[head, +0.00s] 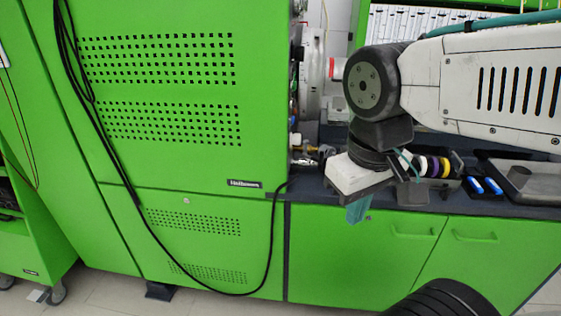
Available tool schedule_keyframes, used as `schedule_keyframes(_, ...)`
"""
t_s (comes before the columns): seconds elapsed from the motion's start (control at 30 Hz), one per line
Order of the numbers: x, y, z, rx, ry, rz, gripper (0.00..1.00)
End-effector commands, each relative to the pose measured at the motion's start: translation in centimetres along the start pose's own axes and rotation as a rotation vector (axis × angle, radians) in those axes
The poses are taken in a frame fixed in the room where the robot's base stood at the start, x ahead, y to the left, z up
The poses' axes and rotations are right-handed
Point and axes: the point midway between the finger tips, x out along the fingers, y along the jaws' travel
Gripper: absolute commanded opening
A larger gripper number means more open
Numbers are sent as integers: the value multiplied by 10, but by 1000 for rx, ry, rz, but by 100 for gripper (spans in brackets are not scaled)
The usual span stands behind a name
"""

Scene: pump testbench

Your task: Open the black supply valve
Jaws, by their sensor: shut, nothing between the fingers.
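I cannot make out a black supply valve in the head view. Small metal fittings (304,161) show at the right edge of the tall green cabinet, just left of my wrist, too small to identify. My gripper (356,212) points downward in front of the dark bench edge, its teal fingertips over the green lower cupboards. It looks shut and empty. My arm covers part of the bench and the equipment behind it.
The tall green cabinet (165,170) with perforated panels fills the left. A black cable (128,188) hangs in a loop across it. Coloured rings (433,167) and blue-handled items (484,186) lie on the dark bench at right. Green cupboards (335,262) stand below.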

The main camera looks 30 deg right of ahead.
Motion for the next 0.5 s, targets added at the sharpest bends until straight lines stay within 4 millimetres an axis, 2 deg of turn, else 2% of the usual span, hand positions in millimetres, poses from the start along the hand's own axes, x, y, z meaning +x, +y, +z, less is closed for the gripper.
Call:
schedule_keyframes(0.27,36,57,-20,-254,-318,345,0)
schedule_keyframes(0.37,46,80,-37,-396,-449,506,0)
schedule_keyframes(0.5,58,106,-72,-615,-612,727,0)
